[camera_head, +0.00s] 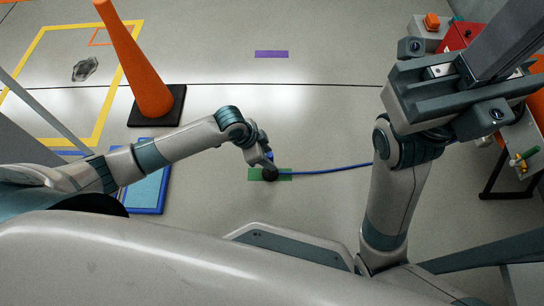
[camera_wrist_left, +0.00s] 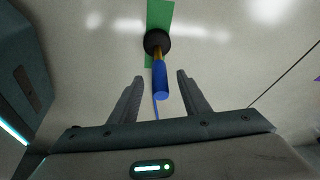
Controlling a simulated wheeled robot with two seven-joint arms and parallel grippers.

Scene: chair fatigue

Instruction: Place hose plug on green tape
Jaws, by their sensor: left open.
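The green tape (camera_head: 285,176) lies on the floor in front of me and also shows in the left wrist view (camera_wrist_left: 160,14). The hose plug has a round black end (camera_head: 270,174), which rests on the tape. In the left wrist view the plug (camera_wrist_left: 160,78) shows its black end, a brass-coloured section and a blue part pointing toward the camera. My left gripper (camera_head: 267,160) is open over the plug, and the blue part appears between its fingers (camera_wrist_left: 159,82), apart from both. My right gripper (camera_head: 440,90) is raised at the right; its fingers are unclear.
A blue hose (camera_head: 335,169) runs from the tape rightward along the floor. An orange cone (camera_head: 140,65) on a black base and a blue tray-like object (camera_head: 148,192) are left. Purple tape (camera_head: 272,54) lies farther off. A red box (camera_head: 460,38) and a table are right. The central floor is open.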

